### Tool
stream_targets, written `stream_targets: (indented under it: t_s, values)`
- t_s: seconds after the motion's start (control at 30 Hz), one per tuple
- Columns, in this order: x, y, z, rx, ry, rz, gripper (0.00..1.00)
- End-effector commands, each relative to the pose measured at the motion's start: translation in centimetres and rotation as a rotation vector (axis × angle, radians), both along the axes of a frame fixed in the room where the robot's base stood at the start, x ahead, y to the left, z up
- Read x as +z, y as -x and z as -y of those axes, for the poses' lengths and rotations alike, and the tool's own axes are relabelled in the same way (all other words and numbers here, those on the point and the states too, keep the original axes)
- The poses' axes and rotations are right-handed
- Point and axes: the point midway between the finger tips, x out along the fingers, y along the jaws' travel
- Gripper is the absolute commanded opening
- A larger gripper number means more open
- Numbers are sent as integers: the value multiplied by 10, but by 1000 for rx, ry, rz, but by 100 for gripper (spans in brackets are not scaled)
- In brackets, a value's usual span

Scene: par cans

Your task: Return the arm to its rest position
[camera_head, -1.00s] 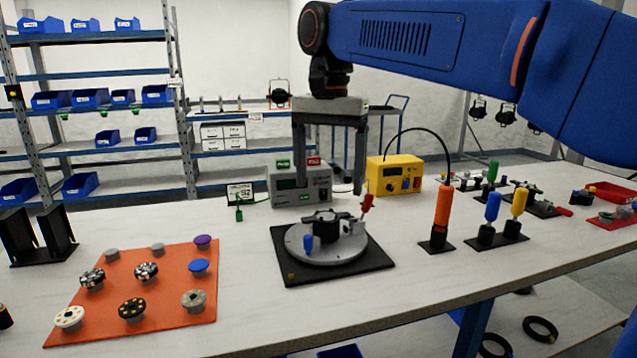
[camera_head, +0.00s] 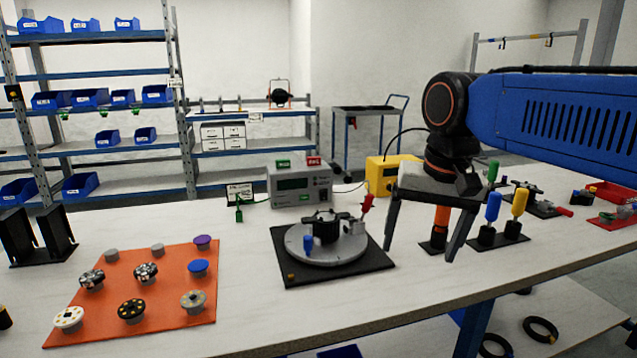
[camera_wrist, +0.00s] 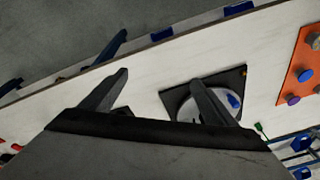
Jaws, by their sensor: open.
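My blue arm reaches in from the right in the head view. My gripper (camera_head: 419,250) hangs above the front right part of the workbench (camera_head: 235,220), its two grey fingers spread wide with nothing between them. It is to the right of the round grey fixture (camera_head: 310,244) on its black base plate and hides part of the orange-handled tool (camera_head: 441,219). In the wrist view my open gripper (camera_wrist: 160,85) shows its fingers apart over the bench, one of them overlapping the round fixture.
An orange mat (camera_head: 165,295) with several round parts lies at the left. A grey meter box (camera_head: 300,184) and a yellow box (camera_head: 378,175) stand at the back. Blue and yellow-handled tools (camera_head: 520,203) stand upright near my gripper. A shelf rack (camera_head: 90,76) is behind.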

Motion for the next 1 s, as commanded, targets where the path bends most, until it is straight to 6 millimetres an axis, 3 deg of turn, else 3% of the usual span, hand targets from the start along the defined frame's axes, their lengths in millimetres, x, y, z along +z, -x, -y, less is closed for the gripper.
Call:
stream_targets:
  t_s: [0.1,0.3,0.6,0.77,1.0]
  values:
    - [-31,26,29,31,9,45,81]
    - [-86,68,67,94,40,123,81]
    - [-162,119,100,171,102,211,81]
    - [-177,128,105,188,117,228,81]
    - [-179,129,106,191,119,230,81]
